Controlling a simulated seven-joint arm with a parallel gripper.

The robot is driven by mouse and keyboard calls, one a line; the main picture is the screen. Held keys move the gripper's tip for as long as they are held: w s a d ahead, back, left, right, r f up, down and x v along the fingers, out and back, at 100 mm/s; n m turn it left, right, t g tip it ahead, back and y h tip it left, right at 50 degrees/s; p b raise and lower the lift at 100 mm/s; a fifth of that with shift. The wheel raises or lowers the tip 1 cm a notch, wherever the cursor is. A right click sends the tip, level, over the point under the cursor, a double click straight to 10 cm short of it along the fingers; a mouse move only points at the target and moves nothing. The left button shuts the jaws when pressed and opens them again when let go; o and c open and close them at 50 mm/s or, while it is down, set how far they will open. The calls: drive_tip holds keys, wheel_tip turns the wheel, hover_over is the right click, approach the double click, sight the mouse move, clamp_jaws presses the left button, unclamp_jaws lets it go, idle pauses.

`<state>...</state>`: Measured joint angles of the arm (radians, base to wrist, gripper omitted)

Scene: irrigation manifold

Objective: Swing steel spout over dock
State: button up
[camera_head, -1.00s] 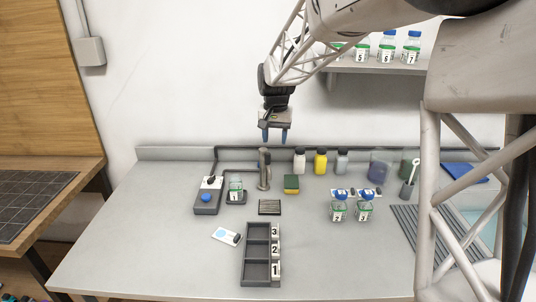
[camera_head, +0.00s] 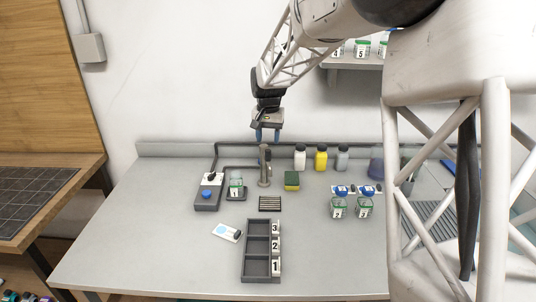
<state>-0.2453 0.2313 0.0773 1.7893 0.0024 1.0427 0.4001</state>
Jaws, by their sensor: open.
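The steel spout (camera_head: 264,168) is an upright grey metal post near the back of the counter. A small dark dock (camera_head: 243,195) stands just left of it and holds a green-capped jar labelled 1 (camera_head: 235,188). The spout's arm is too small to tell clearly which way it points. My gripper (camera_head: 267,136) hangs just above the top of the spout, pointing down, with its two blue fingertips apart and nothing between them. I cannot tell from this view whether the fingers are directly over the spout or behind it.
A grey box with a blue button (camera_head: 206,197) stands left of the dock. A sponge (camera_head: 291,180) and bottles (camera_head: 321,158) stand right of the spout. A slatted drain (camera_head: 270,204) and numbered tray (camera_head: 248,250) lie in front. Jars (camera_head: 338,207) stand further right.

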sight(268, 150)
drive_tip(key=shift+f, duration=3.35)
drive_tip(key=shift+c, duration=0.4)
clamp_jaws()
